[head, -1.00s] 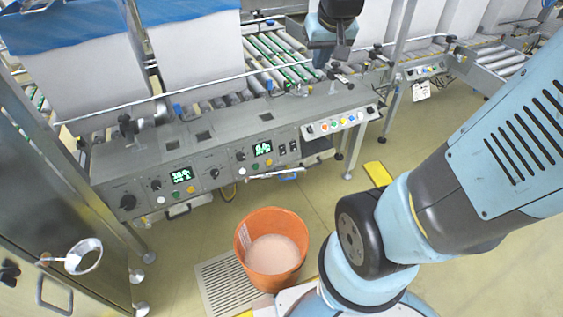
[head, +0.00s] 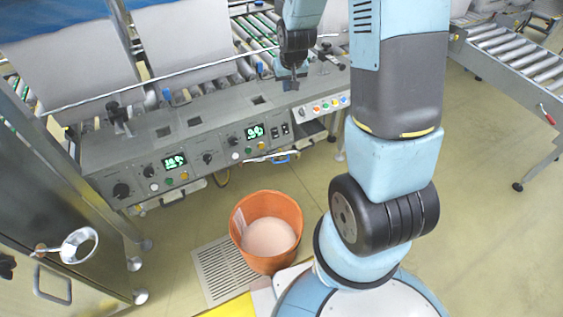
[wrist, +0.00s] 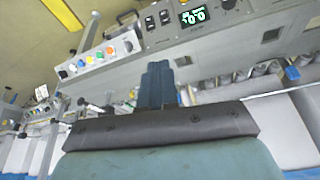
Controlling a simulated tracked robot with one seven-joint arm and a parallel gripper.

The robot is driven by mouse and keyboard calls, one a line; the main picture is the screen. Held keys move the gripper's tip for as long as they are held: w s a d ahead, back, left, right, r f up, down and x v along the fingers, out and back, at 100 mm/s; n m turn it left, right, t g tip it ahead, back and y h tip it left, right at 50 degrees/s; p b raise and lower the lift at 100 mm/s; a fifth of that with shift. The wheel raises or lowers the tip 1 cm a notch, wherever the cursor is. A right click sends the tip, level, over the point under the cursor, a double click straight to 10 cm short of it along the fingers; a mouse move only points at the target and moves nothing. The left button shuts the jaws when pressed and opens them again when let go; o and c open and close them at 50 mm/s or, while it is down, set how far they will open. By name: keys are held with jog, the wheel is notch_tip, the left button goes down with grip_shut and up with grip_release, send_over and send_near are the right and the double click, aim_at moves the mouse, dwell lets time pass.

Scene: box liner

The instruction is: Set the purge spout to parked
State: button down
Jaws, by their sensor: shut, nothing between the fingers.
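My gripper (head: 290,82) is shut and empty, above the right part of the grey control panel (head: 215,125). In the wrist view its closed dark fingers (wrist: 157,75) show in front of the panel, apart from any control. A thin metal bar with a blue part (head: 272,157) sticks out along the panel's lower front edge, below the right display; it may be the purge spout, but I cannot tell for sure.
An orange bucket (head: 268,205) with pale contents stands on the floor below the panel, by a floor grate (head: 222,268). A steel cabinet with a round metal fitting (head: 80,246) is at left. A conveyor (head: 505,55) is at right; floor between is clear.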

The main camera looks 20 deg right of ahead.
aim_at(282, 155)
notch_tip(282, 155, down, 32)
jog(key=s+g, duration=0.1)
jog(key=s, duration=0.1)
jog(key=shift+w+f, duration=1.05)
jog(key=shift+f, duration=0.75)
jog(key=shift+w+f, duration=1.05)
jog(key=shift+f, duration=0.7)
jog(key=shift+w+f, duration=1.05)
jog(key=shift+f, duration=0.75)
jog(key=shift+w, duration=0.1)
jog(key=shift+w+d+n+y, duration=0.15)
jog(key=shift+w+d+n, duration=0.1)
jog(key=shift+w+n, duration=0.45)
jog(key=shift+w+d+n+y, duration=0.2)
jog(key=shift+w+n, duration=0.25)
jog(key=shift+w, duration=0.55)
jog(key=shift+w+d+n+y, duration=0.15)
jog(key=shift+w+d+n, duration=0.1)
jog(key=shift+w+n, duration=0.45)
jog(key=shift+w, duration=0.15)
